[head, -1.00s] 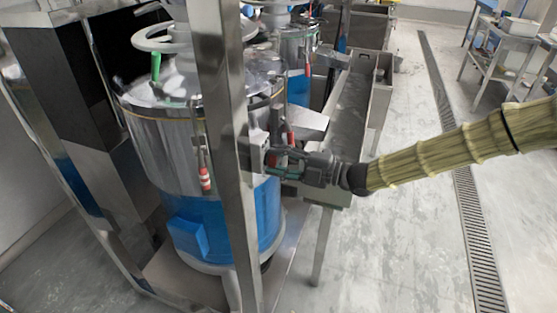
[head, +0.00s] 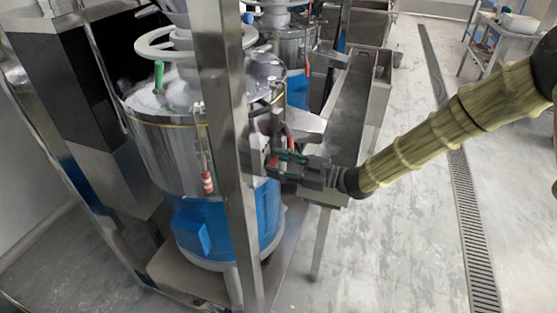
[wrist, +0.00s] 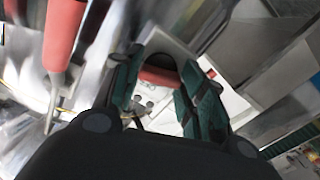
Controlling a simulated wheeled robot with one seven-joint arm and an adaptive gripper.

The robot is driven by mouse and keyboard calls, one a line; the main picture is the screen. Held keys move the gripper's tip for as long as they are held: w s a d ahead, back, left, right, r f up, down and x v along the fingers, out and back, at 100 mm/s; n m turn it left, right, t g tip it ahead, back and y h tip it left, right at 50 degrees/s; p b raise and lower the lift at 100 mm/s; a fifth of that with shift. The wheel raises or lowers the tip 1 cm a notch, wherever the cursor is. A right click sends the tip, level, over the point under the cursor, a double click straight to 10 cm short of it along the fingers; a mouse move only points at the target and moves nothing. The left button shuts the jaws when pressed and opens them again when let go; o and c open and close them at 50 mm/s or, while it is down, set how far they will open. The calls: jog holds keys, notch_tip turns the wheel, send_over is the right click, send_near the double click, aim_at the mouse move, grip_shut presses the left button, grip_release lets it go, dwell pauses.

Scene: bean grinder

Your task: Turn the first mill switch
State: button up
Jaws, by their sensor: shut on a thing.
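The first mill (head: 158,153) is a steel drum on a blue base, behind a steel post, in the head view. My gripper (head: 277,161) is at a small box on the right side of this post. In the wrist view, the teal-padded fingers of my gripper (wrist: 161,66) are closed around a red part, the mill switch (wrist: 160,76), set against a light grey plate. The fingers hide part of the switch. I cannot tell its turned angle.
The steel post (head: 232,150) stands close to my gripper. A red-handled part (wrist: 62,35) hangs left of the fingers in the wrist view. A second mill (head: 298,60) and a steel trough (head: 352,105) are behind. Open floor (head: 400,215) lies to the right.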

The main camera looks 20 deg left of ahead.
jog(key=shift+m+p, duration=0.75)
jog(key=shift+m, duration=1.25)
jog(key=o, duration=1)
jog(key=d, duration=1.2)
jog(key=shift+s, duration=0.2)
jog(key=shift+f, duration=0.1)
